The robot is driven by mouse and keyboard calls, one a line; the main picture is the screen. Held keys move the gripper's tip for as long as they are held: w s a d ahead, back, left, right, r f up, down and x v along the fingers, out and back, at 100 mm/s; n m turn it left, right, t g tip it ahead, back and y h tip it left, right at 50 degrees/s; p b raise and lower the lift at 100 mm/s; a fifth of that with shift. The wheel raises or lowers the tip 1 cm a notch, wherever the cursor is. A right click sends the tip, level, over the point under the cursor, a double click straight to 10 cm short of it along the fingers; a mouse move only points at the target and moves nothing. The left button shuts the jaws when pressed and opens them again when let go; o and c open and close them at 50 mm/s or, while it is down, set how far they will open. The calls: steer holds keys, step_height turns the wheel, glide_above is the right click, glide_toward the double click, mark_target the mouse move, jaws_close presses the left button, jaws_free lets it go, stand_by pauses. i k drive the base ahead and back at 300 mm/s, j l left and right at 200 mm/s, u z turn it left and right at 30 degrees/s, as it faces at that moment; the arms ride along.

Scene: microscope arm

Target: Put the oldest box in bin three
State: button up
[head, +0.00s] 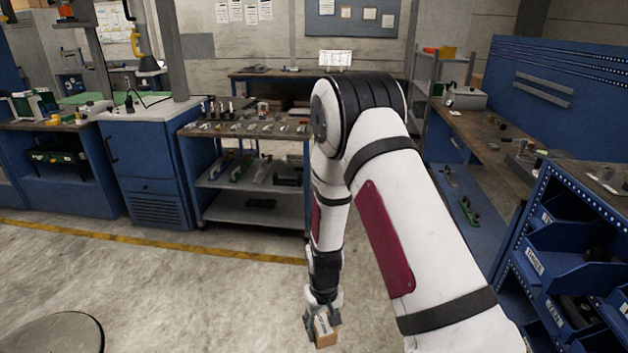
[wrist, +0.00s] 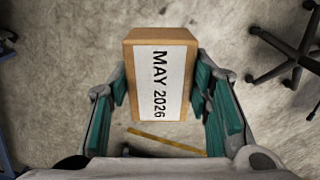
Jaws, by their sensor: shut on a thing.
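A small brown box (head: 325,330) with a white label is held in my gripper (head: 322,318) at the lower middle of the head view. In the wrist view the box (wrist: 145,85) shows a label reading "MAY 2026". The teal finger pads of my gripper (wrist: 162,105) stand on either side of the box, shut on it. Bare floor shows below the box. On the right is a blue rack with open bins; one bin front (head: 534,262) bears a label that looks like "THREE" and is partly cut off by tilt.
A tool cart (head: 250,208) and blue cabinets stand at the back left. A workbench (head: 490,150) runs along the right. A round dark top (head: 55,338) is at lower left. Chair legs (wrist: 290,50) show at right in the wrist view. Open floor lies left of my arm.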

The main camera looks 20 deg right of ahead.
mark_target(552, 270)
steer(key=z, duration=0.45)
steer(key=i+z, duration=0.15)
steer(key=z, duration=0.25)
steer(key=j+z, duration=0.1)
steer(key=z, duration=0.35)
steer(key=i+z, duration=0.1)
steer(key=z, duration=0.35)
